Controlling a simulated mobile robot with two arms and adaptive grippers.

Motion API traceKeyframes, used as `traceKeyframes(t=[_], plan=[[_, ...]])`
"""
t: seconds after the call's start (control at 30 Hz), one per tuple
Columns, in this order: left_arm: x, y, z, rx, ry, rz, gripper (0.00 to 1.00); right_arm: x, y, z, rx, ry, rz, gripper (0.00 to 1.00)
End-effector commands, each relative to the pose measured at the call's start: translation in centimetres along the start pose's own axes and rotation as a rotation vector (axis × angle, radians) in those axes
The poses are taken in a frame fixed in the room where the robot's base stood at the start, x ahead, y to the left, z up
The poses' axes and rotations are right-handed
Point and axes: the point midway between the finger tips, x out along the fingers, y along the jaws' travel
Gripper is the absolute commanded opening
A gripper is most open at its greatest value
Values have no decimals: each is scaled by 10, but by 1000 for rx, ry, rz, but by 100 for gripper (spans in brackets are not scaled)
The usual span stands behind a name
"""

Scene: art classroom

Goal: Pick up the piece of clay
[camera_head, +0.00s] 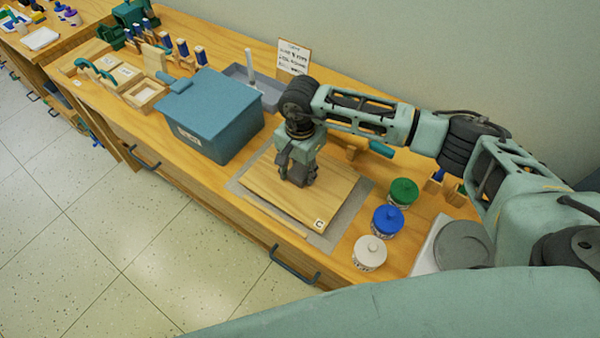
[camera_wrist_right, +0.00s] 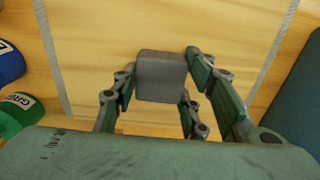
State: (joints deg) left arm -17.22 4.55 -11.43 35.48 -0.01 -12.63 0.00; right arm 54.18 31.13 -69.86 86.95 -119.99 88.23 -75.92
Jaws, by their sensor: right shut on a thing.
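The piece of clay (camera_wrist_right: 161,77) is a grey block between the fingers of my right gripper in the right wrist view. My right gripper (camera_head: 297,178) is shut on it, over the wooden board (camera_head: 262,190) on the counter. In the head view the fingers hide most of the clay. I cannot tell whether the clay touches the board. My left gripper is not in view.
A blue-grey lidded box (camera_head: 215,110) stands left of the board. Jars with green (camera_head: 403,191), blue (camera_head: 387,219) and white (camera_head: 369,252) lids stand to its right. A small sign (camera_head: 293,57) stands by the wall. A grey mat (camera_head: 325,240) lies under the board.

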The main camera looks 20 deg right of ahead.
Motion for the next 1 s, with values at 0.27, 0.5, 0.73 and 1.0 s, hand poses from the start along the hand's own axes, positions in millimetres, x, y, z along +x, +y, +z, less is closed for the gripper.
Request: traceKeyframes(t=[0.27, 0.5, 0.73, 1.0], plan=[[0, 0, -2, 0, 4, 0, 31, -1, 0, 0, 0, 0, -2, 9], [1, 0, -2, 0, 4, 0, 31, -3, -1, 0, 0, 1, -2, 9], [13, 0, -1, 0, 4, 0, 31, -26, -2, -2, -1, 3, -7, 9], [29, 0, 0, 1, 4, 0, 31, -65, 27, 36, -7, 1, -4, 9]])
